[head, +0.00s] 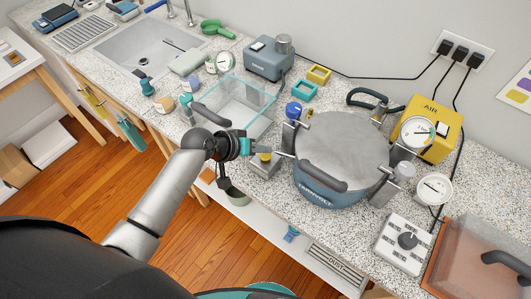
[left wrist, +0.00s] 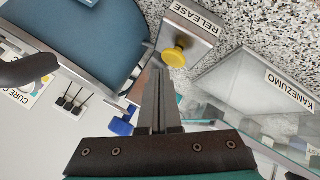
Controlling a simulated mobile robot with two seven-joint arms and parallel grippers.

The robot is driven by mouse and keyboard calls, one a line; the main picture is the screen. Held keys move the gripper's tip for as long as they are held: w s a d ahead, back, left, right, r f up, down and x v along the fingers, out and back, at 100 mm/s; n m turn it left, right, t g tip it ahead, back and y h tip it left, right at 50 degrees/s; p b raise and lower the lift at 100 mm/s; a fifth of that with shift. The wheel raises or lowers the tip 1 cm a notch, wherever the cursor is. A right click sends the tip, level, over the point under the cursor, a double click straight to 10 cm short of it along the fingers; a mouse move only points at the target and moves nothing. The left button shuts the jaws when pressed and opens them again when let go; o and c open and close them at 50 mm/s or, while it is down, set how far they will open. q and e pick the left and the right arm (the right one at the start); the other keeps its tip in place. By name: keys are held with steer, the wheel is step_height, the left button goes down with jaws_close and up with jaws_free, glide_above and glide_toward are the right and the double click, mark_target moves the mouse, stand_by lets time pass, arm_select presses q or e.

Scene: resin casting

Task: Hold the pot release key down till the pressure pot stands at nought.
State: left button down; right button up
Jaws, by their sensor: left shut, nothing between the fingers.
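The pressure pot (head: 322,190) is a blue vessel with a flat grey lid (head: 345,140), clamps around its rim and a dark front handle. The release key (head: 265,157) is a yellow button on a small grey block left of the pot. In the left wrist view the yellow key (left wrist: 174,56) sits on a plate marked RELEASE (left wrist: 195,32). My left gripper (head: 270,148) is shut and empty, its fingertips (left wrist: 158,70) close beside the key; I cannot tell whether they touch it. A round white gauge (head: 417,132) stands right of the pot; its reading is too small to tell. My right gripper is out of view.
A clear glass box (head: 240,105) stands behind and left of my left gripper. A yellow AIR unit (head: 440,125), another dial (head: 434,188) and a grey knob box (head: 402,245) crowd the right. A grey-blue machine (head: 268,60) stands behind. The counter's front edge is close.

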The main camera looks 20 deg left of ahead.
mark_target(263, 157)
arm_select(q)
steer(key=shift+f, duration=0.3)
steer(key=shift+f+b, duration=0.45)
steer(key=shift+f, duration=0.15)
stand_by(2.0)
steer(key=shift+r, duration=0.1)
stand_by(1.5)
steer(key=shift+r+p, duration=0.95)
steer(key=shift+p, duration=0.15)
step_height(263, 157, up, 5)
steer(key=p, duration=0.5)
